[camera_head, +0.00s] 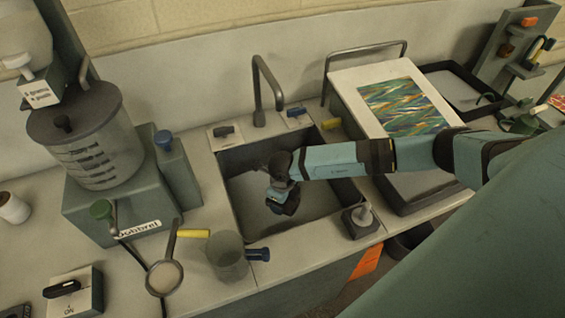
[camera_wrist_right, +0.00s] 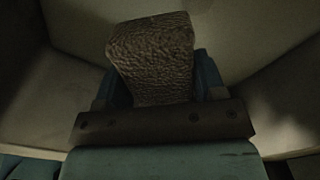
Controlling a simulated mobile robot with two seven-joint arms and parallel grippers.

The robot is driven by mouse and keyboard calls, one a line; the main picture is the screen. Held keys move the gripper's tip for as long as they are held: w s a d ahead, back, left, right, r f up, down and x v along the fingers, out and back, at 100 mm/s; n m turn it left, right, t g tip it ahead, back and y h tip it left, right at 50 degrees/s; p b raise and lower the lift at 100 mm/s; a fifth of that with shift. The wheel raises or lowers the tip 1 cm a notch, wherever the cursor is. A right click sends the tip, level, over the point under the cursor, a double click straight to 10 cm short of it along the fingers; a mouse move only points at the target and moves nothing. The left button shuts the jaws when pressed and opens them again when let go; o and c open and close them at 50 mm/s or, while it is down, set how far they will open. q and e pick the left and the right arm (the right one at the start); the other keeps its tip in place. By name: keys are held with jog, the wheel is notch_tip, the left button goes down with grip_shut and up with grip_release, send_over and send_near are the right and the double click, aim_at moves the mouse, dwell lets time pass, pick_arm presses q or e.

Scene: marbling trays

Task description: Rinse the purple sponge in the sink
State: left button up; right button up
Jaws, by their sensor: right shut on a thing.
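The sink (camera_head: 318,202) is a dark-rimmed rectangular basin in the middle of the head view, with a grey gooseneck tap (camera_head: 258,82) behind it. My right gripper (camera_head: 285,201) is down inside the basin. In the right wrist view my right gripper (camera_wrist_right: 157,80) is shut on a block with a rough, porous surface, the sponge (camera_wrist_right: 152,50). It looks dull brown-grey in the dim light, so I cannot make out purple. Pale basin walls surround it. In the head view the sponge is hidden or too dark to tell. No water stream is visible. My left gripper is not in view.
A clear beaker (camera_head: 229,258) and a round strainer (camera_head: 165,278) are at the sink's left front. A machine with a clear tank (camera_head: 92,150) stands left. A small stand (camera_head: 361,220) sits at the right rim, and a marbled sheet (camera_head: 402,103) lies behind my right arm.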

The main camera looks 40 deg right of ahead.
aim_at(282, 218)
jog(key=shift+f+b, duration=2.8)
jog(key=shift+f, duration=1.2)
jog(key=shift+o, duration=0.3)
jog(key=shift+w, duration=0.15)
